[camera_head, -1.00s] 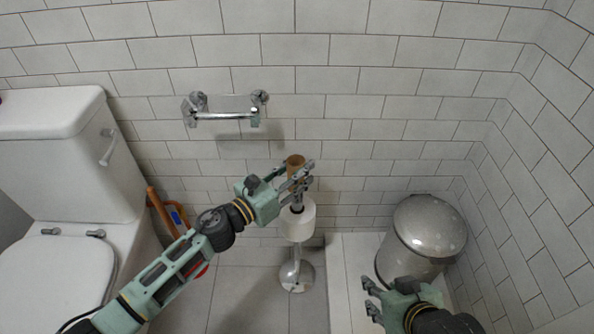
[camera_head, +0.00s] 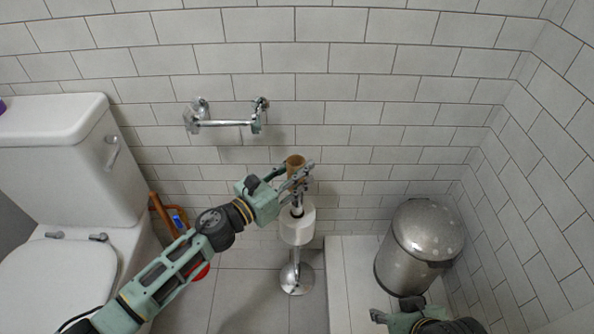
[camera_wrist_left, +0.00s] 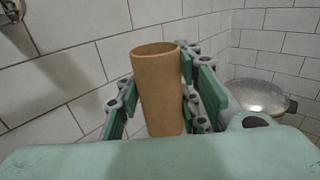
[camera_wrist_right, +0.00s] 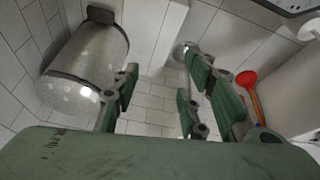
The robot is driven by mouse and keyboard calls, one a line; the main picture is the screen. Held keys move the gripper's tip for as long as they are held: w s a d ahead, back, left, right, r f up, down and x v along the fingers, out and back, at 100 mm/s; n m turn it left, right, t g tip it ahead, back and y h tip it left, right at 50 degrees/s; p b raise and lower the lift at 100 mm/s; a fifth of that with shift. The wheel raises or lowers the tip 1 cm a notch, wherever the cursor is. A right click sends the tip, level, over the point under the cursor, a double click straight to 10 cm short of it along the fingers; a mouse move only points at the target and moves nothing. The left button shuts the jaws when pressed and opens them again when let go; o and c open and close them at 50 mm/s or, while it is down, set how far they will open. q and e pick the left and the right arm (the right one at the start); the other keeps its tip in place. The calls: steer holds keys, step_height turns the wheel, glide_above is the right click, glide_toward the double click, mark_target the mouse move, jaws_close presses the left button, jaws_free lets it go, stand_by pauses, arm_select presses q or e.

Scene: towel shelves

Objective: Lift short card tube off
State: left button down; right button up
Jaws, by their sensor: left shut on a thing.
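A short brown card tube (camera_head: 294,162) stands upright in my left gripper (camera_head: 300,178), above a chrome stand (camera_head: 295,277) with a white paper roll (camera_head: 297,226) on it. In the left wrist view the card tube (camera_wrist_left: 158,90) sits between the fingers of my left gripper, which is shut on it; its open top shows. Its lower end is hidden there. In the head view the tube is above the roll, with the gripper covering its lower part. My right gripper (camera_head: 385,313) is low at the right; its fingers are apart and empty in the right wrist view (camera_wrist_right: 160,95).
A steel pedal bin (camera_head: 415,245) stands to the right, beyond my right gripper. A toilet (camera_head: 75,190) is at the left. An empty chrome wall holder (camera_head: 225,119) is above. A plunger (camera_head: 165,215) leans beside the toilet.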

mark_target(289, 166)
arm_select(q)
steer(key=shift+r+p, duration=0.3)
steer(key=shift+r, duration=0.1)
steer(key=shift+r+p, duration=0.65)
steer(key=shift+r, duration=0.05)
steer(key=shift+r+p, duration=0.65)
steer(key=shift+r, duration=0.1)
arm_select(e)
steer(key=shift+g, duration=0.7)
steer(key=shift+s+d+f, duration=0.1)
steer(key=shift+s+f, duration=0.05)
steer(key=shift+f, duration=1.25)
steer(key=shift+s+f, duration=0.1)
steer(key=shift+f, duration=1.3)
